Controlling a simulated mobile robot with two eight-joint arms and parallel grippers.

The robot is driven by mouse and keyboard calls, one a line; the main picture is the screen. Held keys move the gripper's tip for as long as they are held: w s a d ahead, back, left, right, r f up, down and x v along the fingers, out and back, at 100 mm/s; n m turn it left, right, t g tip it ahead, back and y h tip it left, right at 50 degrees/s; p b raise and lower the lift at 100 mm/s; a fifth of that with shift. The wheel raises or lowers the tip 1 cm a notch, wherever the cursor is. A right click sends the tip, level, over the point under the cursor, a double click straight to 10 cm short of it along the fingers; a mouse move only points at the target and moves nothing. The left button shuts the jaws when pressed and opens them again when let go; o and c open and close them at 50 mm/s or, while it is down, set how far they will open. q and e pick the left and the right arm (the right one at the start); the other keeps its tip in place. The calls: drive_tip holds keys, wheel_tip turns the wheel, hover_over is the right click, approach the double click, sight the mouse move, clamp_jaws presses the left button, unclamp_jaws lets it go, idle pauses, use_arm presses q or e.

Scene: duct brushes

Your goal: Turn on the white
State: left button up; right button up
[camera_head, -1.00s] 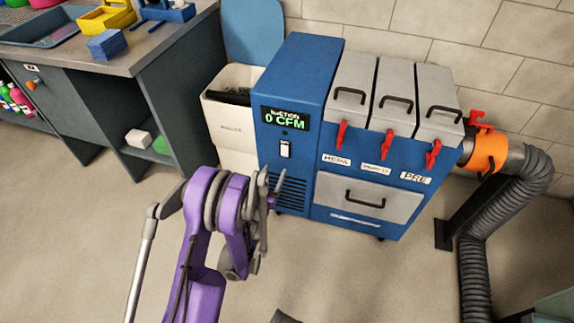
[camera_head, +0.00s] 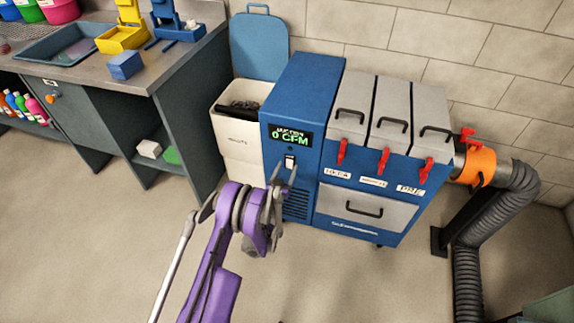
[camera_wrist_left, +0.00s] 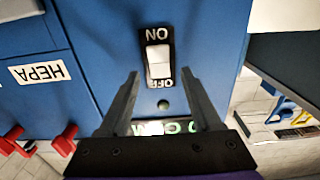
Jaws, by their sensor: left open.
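A white rocker switch (camera_head: 290,162) sits in a black plate on the front of the blue machine (camera_head: 300,90), below a display (camera_head: 291,137) reading 0 CFM. The switch also shows in the left wrist view (camera_wrist_left: 159,61), where the ON and OFF labels appear upside down. My left gripper (camera_head: 281,180) is in front of the panel, just below the switch in the head view. In the left wrist view its open, empty fingers (camera_wrist_left: 160,74) point at the panel on both sides of the switch. I cannot tell whether they touch. My right gripper is not in view.
A white bin (camera_head: 235,125) with a raised blue lid stands left of the machine, beside a workbench (camera_head: 125,80). Red latches (camera_head: 384,160) and a drawer are on the machine's right part. A grey hose (camera_head: 485,220) runs at the right. The floor in front is clear.

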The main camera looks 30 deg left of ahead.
use_arm(q)
drive_tip(key=shift+x, duration=0.8)
clamp_jaws()
